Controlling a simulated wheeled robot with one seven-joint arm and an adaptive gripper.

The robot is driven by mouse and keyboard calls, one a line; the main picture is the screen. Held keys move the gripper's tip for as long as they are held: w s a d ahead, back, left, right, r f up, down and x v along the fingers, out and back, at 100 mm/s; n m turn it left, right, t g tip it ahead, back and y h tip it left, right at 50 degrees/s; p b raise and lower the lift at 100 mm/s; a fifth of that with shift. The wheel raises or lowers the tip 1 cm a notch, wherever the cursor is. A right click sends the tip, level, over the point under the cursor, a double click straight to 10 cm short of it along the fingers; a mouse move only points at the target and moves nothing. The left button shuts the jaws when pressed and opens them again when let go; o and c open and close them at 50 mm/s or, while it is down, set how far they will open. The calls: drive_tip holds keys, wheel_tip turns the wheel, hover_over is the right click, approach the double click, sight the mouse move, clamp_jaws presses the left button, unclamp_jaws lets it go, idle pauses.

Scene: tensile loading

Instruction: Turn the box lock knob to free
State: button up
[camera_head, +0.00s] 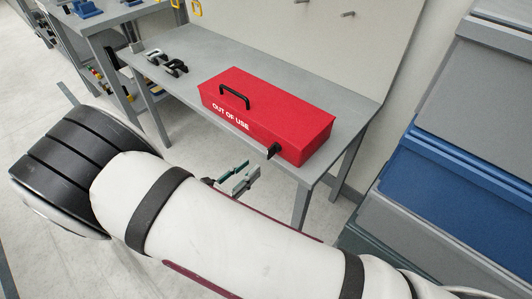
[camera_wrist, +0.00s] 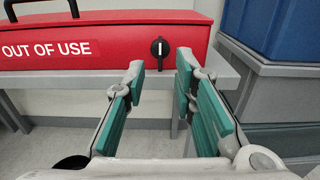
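The red box (camera_head: 267,110), marked "OUT OF USE", sits on the grey bench with a black handle (camera_head: 234,96) on its lid. Its black lock knob (camera_head: 273,151) is on the front face near the right end. In the wrist view the knob (camera_wrist: 159,48) has a white pointer line standing upright. My gripper (camera_head: 240,178) is in front of the bench, apart from the box. In the wrist view my gripper (camera_wrist: 158,78) shows two green-padded fingers spread apart with nothing between them. The knob shows beyond the gap between the fingertips, clear of both.
The grey bench (camera_head: 205,50) has black clamp-like parts (camera_head: 175,68) at its left. Stacked blue and grey bins (camera_head: 455,185) stand to the right, close to the bench end. Bare floor lies below the bench. Pegs stick out of the panel behind.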

sight(273, 151)
drive_tip(key=x, duration=0.7)
drive_tip(key=shift+w+d, duration=0.2)
drive_tip(key=shift+w, duration=0.05)
clamp_jaws()
